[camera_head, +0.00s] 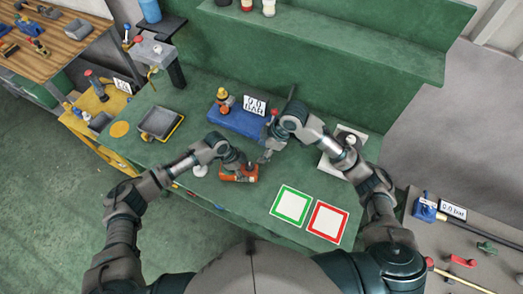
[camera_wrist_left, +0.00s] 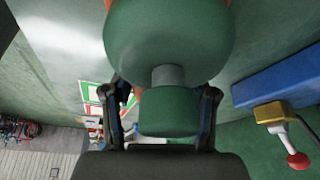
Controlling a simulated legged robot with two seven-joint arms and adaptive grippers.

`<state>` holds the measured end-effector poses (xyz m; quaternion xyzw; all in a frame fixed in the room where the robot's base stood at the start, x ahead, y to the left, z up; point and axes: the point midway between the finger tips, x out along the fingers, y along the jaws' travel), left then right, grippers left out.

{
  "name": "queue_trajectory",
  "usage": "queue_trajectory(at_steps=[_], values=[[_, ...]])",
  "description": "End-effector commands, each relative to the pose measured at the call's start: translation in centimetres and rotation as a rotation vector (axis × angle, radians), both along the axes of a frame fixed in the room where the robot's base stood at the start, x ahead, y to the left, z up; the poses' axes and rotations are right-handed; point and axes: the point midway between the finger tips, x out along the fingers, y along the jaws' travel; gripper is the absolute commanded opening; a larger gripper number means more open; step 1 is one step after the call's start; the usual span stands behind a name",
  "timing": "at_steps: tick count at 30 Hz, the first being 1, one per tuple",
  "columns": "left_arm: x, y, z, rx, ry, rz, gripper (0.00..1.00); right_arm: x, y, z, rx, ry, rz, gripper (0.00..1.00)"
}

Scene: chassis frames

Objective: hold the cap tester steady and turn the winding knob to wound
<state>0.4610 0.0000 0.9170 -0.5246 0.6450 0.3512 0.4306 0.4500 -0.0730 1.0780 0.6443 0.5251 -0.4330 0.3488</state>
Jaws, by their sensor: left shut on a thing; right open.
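An orange-and-green device, which I take to be the cap tester (camera_head: 238,175), is at the green bench's front edge. My left gripper (camera_head: 236,164) is shut on it. In the left wrist view the device (camera_wrist_left: 168,40) shows a wide green round body, a grey neck and a green cylinder between the fingers of the left gripper (camera_wrist_left: 162,98); orange shows at the top edge. Which part is the winding knob, and its setting, I cannot tell. My right gripper (camera_head: 267,153) is open, pointing down just right of the device, apart from it as far as I can see.
A green-framed square (camera_head: 291,205) and a red-framed square (camera_head: 327,221) lie front right. A grey tray (camera_head: 160,122) sits left.

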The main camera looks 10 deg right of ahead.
Motion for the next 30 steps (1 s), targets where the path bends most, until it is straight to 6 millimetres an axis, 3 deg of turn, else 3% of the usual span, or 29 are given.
queue_trajectory(at_steps=[5, 6, 9, 22, 30], values=[[0.0, 0.0, 0.0, 0.0, -0.001, 0.0, 0.07, 0.0, 0.0, 0.0, 0.0, 0.0, 0.0, 0.6], [0.0, 0.0, 0.0, 0.0, -0.001, 0.0, 0.6, 0.0, 0.0, 0.0, 0.0, 0.0, 0.0, 0.6], [0.0, 0.0, 0.0, 0.0, -0.001, 0.0, 0.85, 0.0, 0.0, 0.0, 0.0, 0.0, 0.0, 0.6], [0.1, 0.3, 0.7, 0.0, -0.002, 0.001, 0.87, 0.0, 0.0, -0.1, 0.0, 0.001, 0.0, 0.6], [0.7, 2.3, 5.6, -0.001, -0.004, 0.002, 0.87, 0.0, 0.0, 0.0, 0.0, 0.0, 0.0, 0.6]])
